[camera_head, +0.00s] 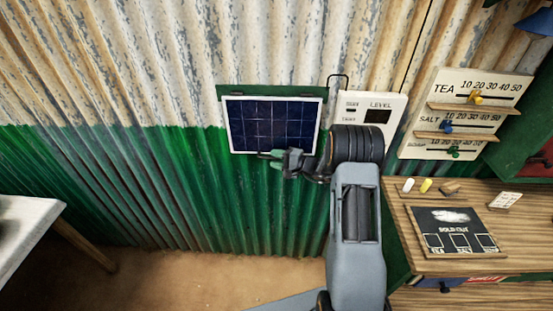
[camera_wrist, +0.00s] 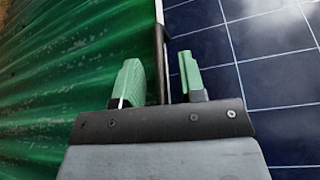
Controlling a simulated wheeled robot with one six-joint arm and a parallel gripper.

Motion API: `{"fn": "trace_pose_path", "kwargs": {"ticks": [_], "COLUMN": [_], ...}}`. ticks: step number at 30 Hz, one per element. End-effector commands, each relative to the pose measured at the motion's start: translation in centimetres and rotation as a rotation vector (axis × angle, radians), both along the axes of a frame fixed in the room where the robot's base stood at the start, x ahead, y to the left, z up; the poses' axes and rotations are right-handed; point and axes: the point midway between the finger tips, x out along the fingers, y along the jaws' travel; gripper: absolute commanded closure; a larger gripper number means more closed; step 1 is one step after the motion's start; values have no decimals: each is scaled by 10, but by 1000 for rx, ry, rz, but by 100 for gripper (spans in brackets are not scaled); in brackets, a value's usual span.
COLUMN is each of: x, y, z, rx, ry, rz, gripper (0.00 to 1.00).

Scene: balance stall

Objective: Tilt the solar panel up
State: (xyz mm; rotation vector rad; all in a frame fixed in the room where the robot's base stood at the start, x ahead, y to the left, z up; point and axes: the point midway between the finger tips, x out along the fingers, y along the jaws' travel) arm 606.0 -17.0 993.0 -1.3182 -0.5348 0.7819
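The solar panel (camera_head: 270,127), dark blue with a white frame, is mounted on the corrugated wall below a green board (camera_head: 235,92). My gripper (camera_head: 270,157) is at its lower edge, near the middle of that edge. In the wrist view the panel's cells (camera_wrist: 265,75) fill the right side. My gripper (camera_wrist: 161,78) is open there, with green fingers on either side of the panel's frame edge. A gap shows between each finger and the edge. The panel's mount behind it is hidden.
A white level box (camera_head: 377,107) hangs right of the panel, with a cable looping between them. A slider board (camera_head: 462,112) hangs further right. A wooden counter (camera_head: 400,205) stands at lower right, and a pale table (camera_head: 25,225) at left.

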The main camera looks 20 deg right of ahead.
Motion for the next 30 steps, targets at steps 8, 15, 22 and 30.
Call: {"fn": "trace_pose_path", "kwargs": {"ticks": [8, 15, 22, 30], "x": [0, 0, 0, -4], "y": [0, 0, 0, -4], "z": [0, 0, 0, 1], "rx": [0, 0, 1, 6], "ry": [0, 0, 1, 15], "rz": [0, 0, 0, -7], "gripper": [78, 100, 100, 100]}}
